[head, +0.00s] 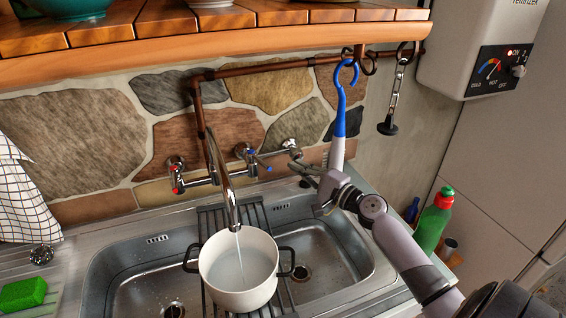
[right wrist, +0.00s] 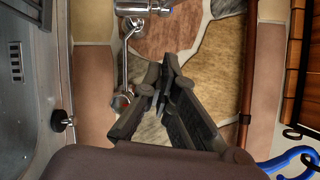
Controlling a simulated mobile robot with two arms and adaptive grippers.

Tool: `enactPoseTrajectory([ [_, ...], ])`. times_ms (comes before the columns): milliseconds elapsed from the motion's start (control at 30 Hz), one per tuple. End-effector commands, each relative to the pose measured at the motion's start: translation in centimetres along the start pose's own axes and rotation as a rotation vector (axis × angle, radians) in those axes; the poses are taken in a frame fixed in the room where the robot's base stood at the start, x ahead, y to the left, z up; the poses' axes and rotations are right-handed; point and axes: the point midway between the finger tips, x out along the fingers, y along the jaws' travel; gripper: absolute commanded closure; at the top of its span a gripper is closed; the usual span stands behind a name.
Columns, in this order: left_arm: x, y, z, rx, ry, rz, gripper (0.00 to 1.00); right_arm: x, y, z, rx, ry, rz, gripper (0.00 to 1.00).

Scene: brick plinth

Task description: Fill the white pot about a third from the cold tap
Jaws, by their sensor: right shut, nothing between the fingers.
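The white pot (head: 212,268) with dark handles stands upright on the dark rack across the sink, under the spout (head: 222,175). A thin stream of water runs from the spout into it. Water lies in the pot; its exact depth is hard to judge. The cold tap (head: 256,161), with blue on its lever, is on the wall right of the spout; it also shows in the right wrist view (right wrist: 150,8). The hot tap (head: 177,177) has a red mark. My right gripper (head: 303,168) is shut and empty, close to the wall right of the cold tap. My left gripper is out of view.
A blue-and-white hanging tool (head: 344,105) hangs near my right gripper. A wooden shelf (head: 240,35) runs above. A green bottle (head: 433,222) stands right of my right arm. A green sponge (head: 22,294) lies at the left.

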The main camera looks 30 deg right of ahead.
Motion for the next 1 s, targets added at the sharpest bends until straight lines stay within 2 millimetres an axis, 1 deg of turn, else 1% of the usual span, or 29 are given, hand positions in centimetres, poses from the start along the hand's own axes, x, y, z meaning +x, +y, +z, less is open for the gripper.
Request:
enactPoseTrajectory([
  [33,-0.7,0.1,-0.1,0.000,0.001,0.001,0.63,1.1,-0.5,0.1,0.002,0.000,-0.003,1.00],
  [67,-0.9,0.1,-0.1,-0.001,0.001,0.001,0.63,1.7,-0.5,0.1,0.002,0.000,-0.002,1.00],
  [133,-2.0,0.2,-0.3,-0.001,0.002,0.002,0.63,1.9,-0.5,1.3,0.002,-0.002,0.002,1.00],
  [200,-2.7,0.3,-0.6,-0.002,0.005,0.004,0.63,2.1,-0.4,2.3,0.002,-0.002,0.002,1.00],
  [300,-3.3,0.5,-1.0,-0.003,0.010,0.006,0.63,2.3,-0.3,3.2,0.001,-0.001,0.001,1.00],
  [433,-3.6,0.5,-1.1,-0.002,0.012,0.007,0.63,2.4,-0.1,3.8,0.000,0.000,0.001,1.00],
  [800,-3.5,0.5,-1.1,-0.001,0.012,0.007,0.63,2.4,0.1,4.0,0.000,0.000,0.001,1.00],
  [867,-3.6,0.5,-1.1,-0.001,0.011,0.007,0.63,2.4,0.2,4.4,0.001,-0.001,0.001,1.00],
  [1000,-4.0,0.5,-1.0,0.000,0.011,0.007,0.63,2.4,0.4,6.0,0.001,-0.002,0.001,1.00],
])
